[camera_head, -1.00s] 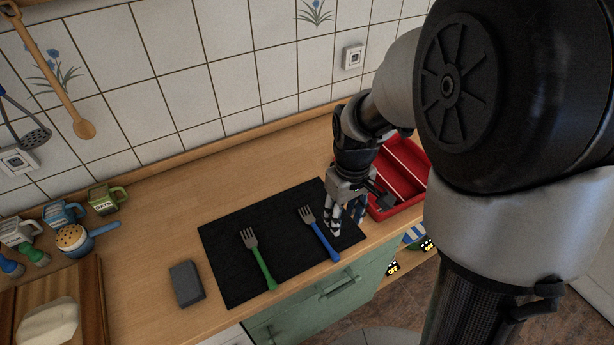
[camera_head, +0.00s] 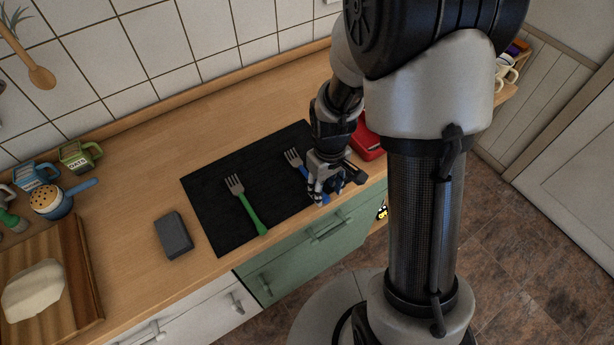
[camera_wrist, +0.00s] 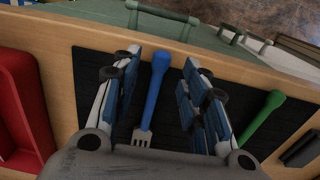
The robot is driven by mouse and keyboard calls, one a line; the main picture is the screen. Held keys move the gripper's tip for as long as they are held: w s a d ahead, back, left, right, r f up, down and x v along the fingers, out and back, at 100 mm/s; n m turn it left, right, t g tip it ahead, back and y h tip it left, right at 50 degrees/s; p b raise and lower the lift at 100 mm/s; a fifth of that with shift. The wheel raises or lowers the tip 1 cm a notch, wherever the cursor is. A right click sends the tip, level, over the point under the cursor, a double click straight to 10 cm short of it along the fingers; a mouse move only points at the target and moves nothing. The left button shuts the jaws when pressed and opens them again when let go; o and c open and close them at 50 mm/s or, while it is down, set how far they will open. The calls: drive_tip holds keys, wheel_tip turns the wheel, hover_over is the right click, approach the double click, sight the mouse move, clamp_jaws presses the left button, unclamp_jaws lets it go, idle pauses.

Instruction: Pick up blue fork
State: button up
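The blue fork (camera_head: 295,162) lies on the black mat (camera_head: 210,205), at its right side. Its lower handle is mostly hidden by my gripper in the head view. In the wrist view the blue fork (camera_wrist: 153,92) lies between the two spread fingers, its tines toward the palm and its handle pointing away. My gripper (camera_head: 322,192) is open, with its fingers pointing down over the handle; it also shows in the wrist view (camera_wrist: 162,62). I see no finger touching the fork. I cannot tell the exact height of the fingertips above the mat.
A green fork (camera_head: 246,208) lies left of the blue one on the mat. A red tray (camera_head: 367,140) stands right of my gripper. A grey block (camera_head: 173,235) and a wooden board (camera_head: 85,290) are farther left. The counter's front edge is close to the fork handles.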

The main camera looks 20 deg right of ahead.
wheel_tip(320, 180, down, 3)
drive_tip(key=shift+r, duration=0.25)
drive_tip(key=shift+c, duration=0.2)
clamp_jaws()
